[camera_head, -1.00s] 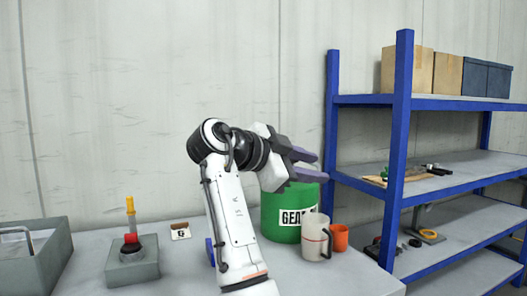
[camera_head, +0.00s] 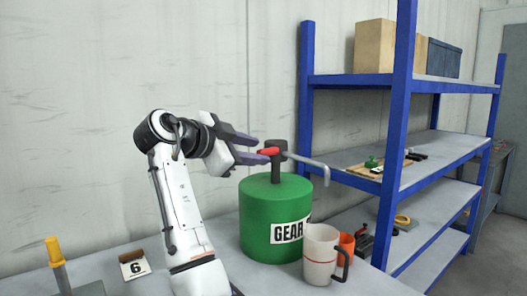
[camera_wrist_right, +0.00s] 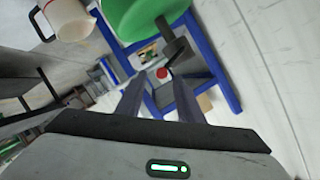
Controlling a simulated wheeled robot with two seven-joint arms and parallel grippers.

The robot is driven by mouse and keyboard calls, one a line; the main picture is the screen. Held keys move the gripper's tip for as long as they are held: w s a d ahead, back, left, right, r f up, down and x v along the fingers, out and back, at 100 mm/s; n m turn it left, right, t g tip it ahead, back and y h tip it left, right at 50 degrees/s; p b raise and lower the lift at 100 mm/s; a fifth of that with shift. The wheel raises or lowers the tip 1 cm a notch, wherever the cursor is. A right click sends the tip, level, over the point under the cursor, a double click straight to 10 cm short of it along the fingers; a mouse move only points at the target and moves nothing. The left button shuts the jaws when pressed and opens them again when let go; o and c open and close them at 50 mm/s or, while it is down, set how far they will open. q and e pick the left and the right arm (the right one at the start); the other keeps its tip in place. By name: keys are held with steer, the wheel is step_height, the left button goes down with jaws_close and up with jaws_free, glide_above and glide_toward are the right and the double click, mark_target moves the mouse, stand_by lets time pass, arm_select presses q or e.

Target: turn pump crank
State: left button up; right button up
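The green gear oil drum (camera_head: 272,205) stands on the bench with a dark pump post (camera_head: 276,166) on its lid. My left gripper is not in view.
A white jug (camera_head: 318,258) and an orange cup (camera_head: 346,245) stand close to the drum's right front. Blue shelving (camera_head: 402,110) rises just right of the bench.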

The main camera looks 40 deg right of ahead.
mark_target(260, 152)
steer(key=x, duration=0.5)
steer(key=shift+w+d, duration=0.1)
jaws_close()
